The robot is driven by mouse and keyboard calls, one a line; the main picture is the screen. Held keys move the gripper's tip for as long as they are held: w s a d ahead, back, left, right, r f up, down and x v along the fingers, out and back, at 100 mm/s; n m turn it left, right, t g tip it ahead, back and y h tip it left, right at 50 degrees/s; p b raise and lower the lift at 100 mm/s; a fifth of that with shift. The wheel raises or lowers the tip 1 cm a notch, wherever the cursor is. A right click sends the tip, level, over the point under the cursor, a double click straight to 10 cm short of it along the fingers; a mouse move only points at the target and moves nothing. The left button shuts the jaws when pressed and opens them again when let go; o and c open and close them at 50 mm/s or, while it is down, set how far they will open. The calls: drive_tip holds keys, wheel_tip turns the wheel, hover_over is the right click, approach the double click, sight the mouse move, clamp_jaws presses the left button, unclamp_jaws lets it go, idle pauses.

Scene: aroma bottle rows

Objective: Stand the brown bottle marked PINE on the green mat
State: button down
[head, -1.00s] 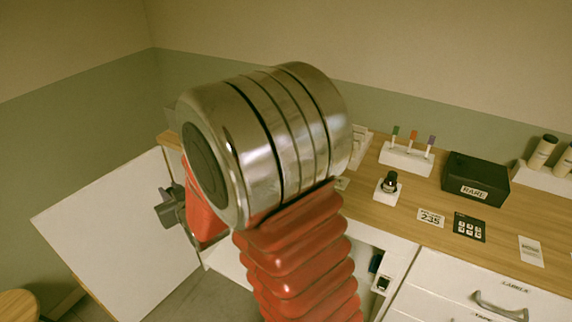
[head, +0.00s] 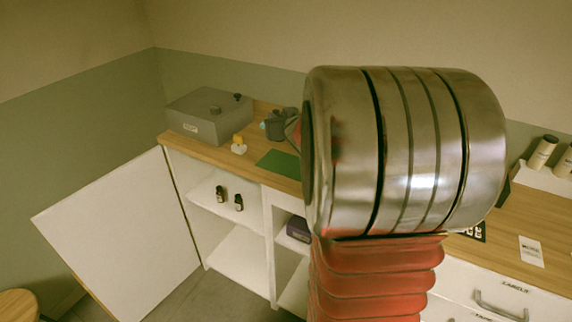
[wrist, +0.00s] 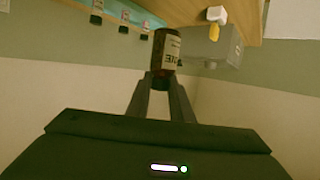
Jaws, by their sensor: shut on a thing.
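In the wrist view a small brown bottle (wrist: 167,52) with a pale label, its letters ending in NE, is held between the fingertips of my gripper (wrist: 161,82). The jaws are shut on it. The green mat (head: 278,163) lies flat on the wooden counter in the head view, with its right part hidden by my arm. My dark gripper (head: 279,124) seems to show partly beyond the mat, left of my arm link. The held bottle is hidden in the head view.
A grey box (head: 210,117) stands at the counter's left end, with a small white-and-yellow item (head: 239,145) in front. Two dark bottles (head: 221,194) (head: 239,202) stand on the open cabinet's shelf. The cabinet door (head: 115,235) is swung open. My arm hides the middle of the counter.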

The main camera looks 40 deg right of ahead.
drive_tip(key=shift+s+d+r, duration=0.35)
drive_tip(key=shift+s+d, duration=0.15)
drive_tip(key=shift+d, duration=0.3)
drive_tip(key=shift+f, duration=3.15)
drive_tip(key=shift+f, duration=0.1)
drive_tip(key=shift+f, duration=1.8)
drive_tip(key=c, duration=1.6)
unclamp_jaws()
